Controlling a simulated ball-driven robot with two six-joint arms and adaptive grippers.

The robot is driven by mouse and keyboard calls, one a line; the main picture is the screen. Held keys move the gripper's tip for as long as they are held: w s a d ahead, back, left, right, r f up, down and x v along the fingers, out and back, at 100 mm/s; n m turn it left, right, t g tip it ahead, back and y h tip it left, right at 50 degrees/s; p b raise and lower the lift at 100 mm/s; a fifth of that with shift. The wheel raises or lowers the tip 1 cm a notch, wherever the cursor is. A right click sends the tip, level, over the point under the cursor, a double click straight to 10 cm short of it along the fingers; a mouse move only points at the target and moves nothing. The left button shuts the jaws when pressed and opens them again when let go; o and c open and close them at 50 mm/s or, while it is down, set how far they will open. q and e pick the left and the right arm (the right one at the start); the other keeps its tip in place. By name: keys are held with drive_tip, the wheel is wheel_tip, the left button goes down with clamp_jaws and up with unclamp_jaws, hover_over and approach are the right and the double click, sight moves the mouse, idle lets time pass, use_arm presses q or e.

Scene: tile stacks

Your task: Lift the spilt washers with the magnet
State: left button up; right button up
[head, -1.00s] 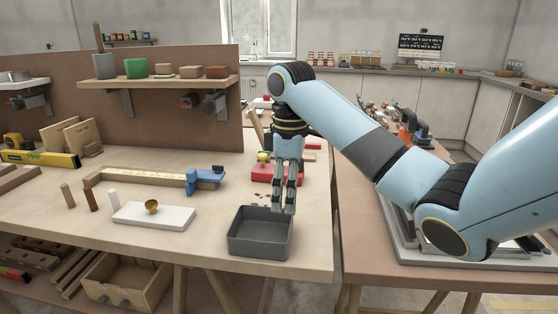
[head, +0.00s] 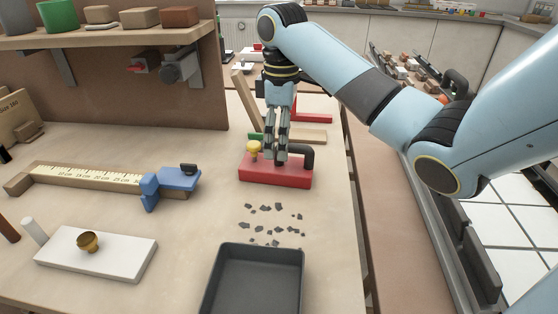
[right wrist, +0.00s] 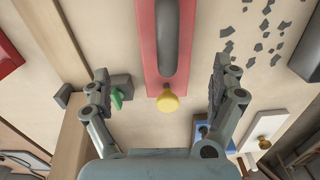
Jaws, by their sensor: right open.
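The magnet is a red block (head: 262,175) with a black handle (head: 307,158) and a yellow knob (head: 253,150), on the bench. In the right wrist view its red body (right wrist: 150,75), dark handle and yellow knob (right wrist: 168,103) show between my fingers. My right gripper (head: 276,160) is open and empty at the magnet, its fingers pointing down. In the right wrist view the open fingers (right wrist: 160,82) stand apart on either side of it; I cannot tell the height gap. The spilt washers (head: 270,220) are dark, irregular bits scattered in front of the magnet. My left gripper is not in view.
A dark grey open tray (head: 255,250) stands in front of the washers. A blue-jawed ruler tool (head: 90,180) and a white board (head: 125,250) with a brass knob lie to the left. A wooden piece (head: 302,135) lies behind the magnet. The bench's right edge is close.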

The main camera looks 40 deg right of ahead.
sight(279, 165)
drive_tip(key=f, duration=0.7)
drive_tip(key=shift+s+a+f+b, duration=0.2)
drive_tip(key=shift+a+f+b, duration=0.05)
drive_tip(key=shift+a+b, duration=0.15)
drive_tip(key=c, duration=1.5)
drive_tip(key=shift+w+r, duration=0.1)
drive_tip(key=shift+r, duration=0.05)
drive_tip(key=shift+c, duration=0.7)
